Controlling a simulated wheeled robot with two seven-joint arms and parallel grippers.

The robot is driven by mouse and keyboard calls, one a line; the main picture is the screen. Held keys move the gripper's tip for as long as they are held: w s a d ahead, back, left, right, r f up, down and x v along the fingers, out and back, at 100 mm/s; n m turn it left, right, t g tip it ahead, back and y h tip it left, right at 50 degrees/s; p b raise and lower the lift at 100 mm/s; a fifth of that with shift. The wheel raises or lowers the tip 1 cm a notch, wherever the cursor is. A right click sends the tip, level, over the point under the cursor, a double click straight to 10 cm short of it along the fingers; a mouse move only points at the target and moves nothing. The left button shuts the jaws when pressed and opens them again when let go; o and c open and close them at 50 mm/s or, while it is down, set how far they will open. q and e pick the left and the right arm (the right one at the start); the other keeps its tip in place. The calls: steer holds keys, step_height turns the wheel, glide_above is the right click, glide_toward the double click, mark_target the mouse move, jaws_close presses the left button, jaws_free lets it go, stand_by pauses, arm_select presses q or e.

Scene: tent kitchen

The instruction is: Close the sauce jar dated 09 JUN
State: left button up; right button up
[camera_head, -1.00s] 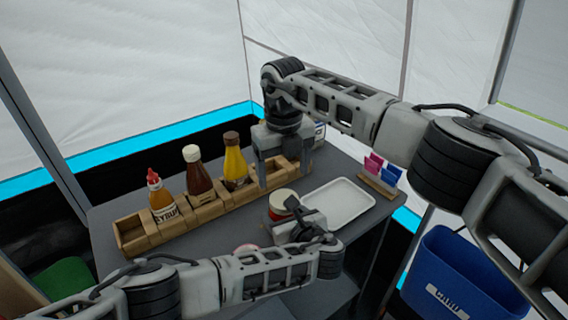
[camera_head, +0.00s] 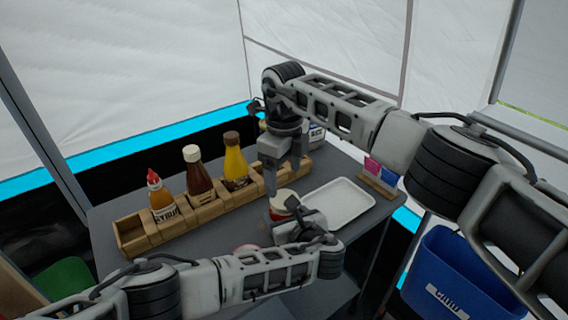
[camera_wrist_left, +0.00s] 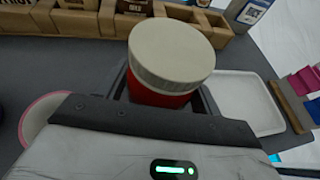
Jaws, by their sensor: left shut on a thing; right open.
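A red jar (camera_head: 279,212) with a cream lid (camera_head: 286,197) on its top stands at the front of the counter. In the left wrist view the red jar (camera_wrist_left: 160,97) and its cream lid (camera_wrist_left: 172,52) show close up; no date is readable. My left gripper (camera_wrist_left: 163,92) is shut on the jar's body, with a dark finger on either side; in the head view its fingers are mostly hidden. My right gripper (camera_head: 285,172) is open and empty, pointing down just above and behind the lid.
A wooden rack (camera_head: 205,216) with several sauce bottles runs behind the jar. A white tray (camera_head: 340,201) lies right of it, and a packet holder (camera_head: 377,184) stands beyond. A round pink-rimmed item (camera_wrist_left: 38,118) is on the left. A blue bin (camera_head: 465,275) stands at the right.

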mark_target(284, 198)
arm_select(q)
steer(key=shift+d, duration=0.1)
arm_select(e)
step_height(284, 198, down, 6)
steer(key=shift+f, duration=0.1)
steer(key=c, duration=1)
steer(key=o, duration=1.1)
steer(key=shift+o, duration=0.2)
step_height(284, 198, up, 12)
